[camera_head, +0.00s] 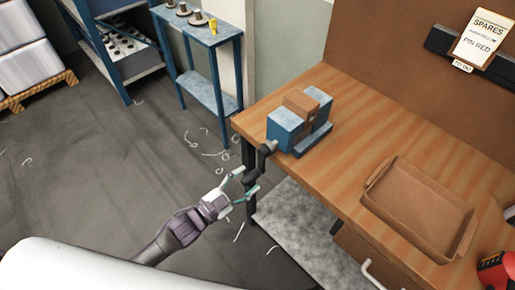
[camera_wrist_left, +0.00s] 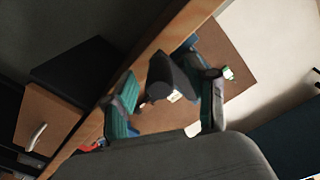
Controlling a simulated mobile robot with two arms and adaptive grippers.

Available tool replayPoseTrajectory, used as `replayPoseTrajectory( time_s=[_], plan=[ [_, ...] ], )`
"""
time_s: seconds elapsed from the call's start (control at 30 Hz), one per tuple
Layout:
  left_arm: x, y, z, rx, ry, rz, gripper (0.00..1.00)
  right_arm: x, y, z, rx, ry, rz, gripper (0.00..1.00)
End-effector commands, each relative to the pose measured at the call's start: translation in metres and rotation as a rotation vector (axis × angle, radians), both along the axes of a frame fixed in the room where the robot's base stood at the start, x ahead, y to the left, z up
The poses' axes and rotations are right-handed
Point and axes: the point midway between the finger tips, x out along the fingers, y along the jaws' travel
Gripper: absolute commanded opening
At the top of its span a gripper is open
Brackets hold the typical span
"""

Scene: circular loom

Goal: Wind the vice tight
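The blue vice (camera_head: 285,130) is mounted at the left corner of the wooden bench, with a brown block (camera_head: 301,103) between its jaws. Its dark crank (camera_head: 262,158) sticks out past the bench's front edge and hangs down. My left gripper (camera_head: 246,182) is at the crank's lower end, with fingers spread on either side of it. In the left wrist view a dark part, apparently the crank handle (camera_wrist_left: 173,78), lies between the open fingers, with a gap on the left side. Whether either finger touches it is unclear. My right gripper is not in view.
A brown tray (camera_head: 420,208) lies on the bench (camera_head: 340,165), with a red tool (camera_head: 495,270) at the right edge. A blue stand (camera_head: 205,90) is beyond the bench's left end.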

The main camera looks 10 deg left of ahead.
Motion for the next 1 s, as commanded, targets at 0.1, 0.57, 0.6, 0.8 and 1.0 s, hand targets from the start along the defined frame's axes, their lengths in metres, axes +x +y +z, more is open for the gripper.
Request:
replayPoseTrajectory(
  time_s=[0.1,0.57,0.6,0.8,1.0],
  plan=[
    [0.000,0.000,0.001,-0.001,-0.002,0.000,0.58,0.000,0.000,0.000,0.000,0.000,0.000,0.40],
    [-0.036,0.025,0.002,-0.001,0.000,0.000,0.58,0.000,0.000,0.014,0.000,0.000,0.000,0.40],
    [-0.041,0.029,0.002,-0.001,0.001,-0.001,0.58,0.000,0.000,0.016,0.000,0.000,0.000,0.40],
    [-0.061,0.043,0.002,0.000,-0.002,-0.001,0.58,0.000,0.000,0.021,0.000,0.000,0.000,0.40],
    [-0.065,0.046,0.001,-0.002,-0.004,-0.001,0.58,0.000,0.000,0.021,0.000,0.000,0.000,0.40]
  ],
)
